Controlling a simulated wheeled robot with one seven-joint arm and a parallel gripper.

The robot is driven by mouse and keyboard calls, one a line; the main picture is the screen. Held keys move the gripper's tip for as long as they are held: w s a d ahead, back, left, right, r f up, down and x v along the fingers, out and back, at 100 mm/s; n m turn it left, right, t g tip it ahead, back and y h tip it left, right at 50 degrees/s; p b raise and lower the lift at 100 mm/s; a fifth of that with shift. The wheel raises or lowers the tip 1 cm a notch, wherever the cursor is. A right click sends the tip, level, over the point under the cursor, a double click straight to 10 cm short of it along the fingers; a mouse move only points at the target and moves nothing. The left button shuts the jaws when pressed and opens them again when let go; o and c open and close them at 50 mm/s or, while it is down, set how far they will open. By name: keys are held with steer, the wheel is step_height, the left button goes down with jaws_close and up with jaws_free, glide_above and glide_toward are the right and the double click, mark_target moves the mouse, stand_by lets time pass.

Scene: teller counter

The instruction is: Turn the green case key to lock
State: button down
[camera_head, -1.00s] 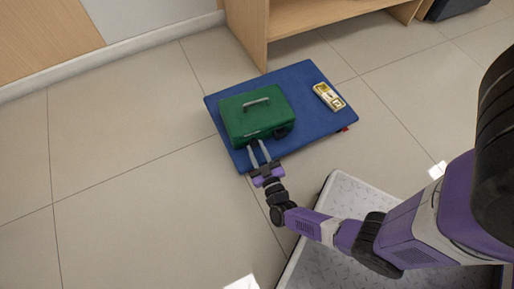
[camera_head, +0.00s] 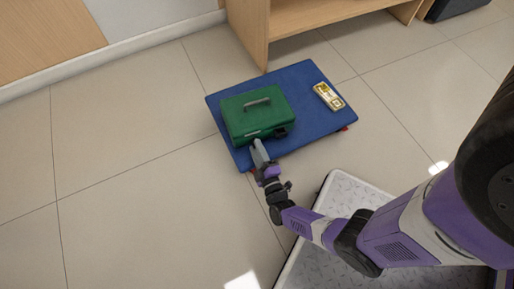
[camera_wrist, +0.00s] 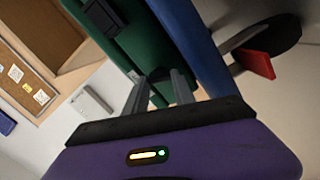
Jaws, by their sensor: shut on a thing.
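My gripper (camera_head: 256,143) is at the case's lower front, left of that latch. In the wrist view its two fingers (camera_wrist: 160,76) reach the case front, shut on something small. I take this to be the key; the fingers hide it, so its angle cannot be told.
A red piece (camera_wrist: 258,65) shows by the mat's edge. A wooden shelf unit (camera_head: 248,30) stands behind. The floor at left is clear.

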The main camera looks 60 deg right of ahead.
steer(key=n, duration=0.4)
steer(key=shift+w+n, duration=0.1)
steer(key=shift+n, duration=0.2)
stand_by(0.3)
steer(key=c, duration=1)
jaws_free()
steer(key=shift+c, duration=0.2)
steer(key=shift+f, duration=0.1)
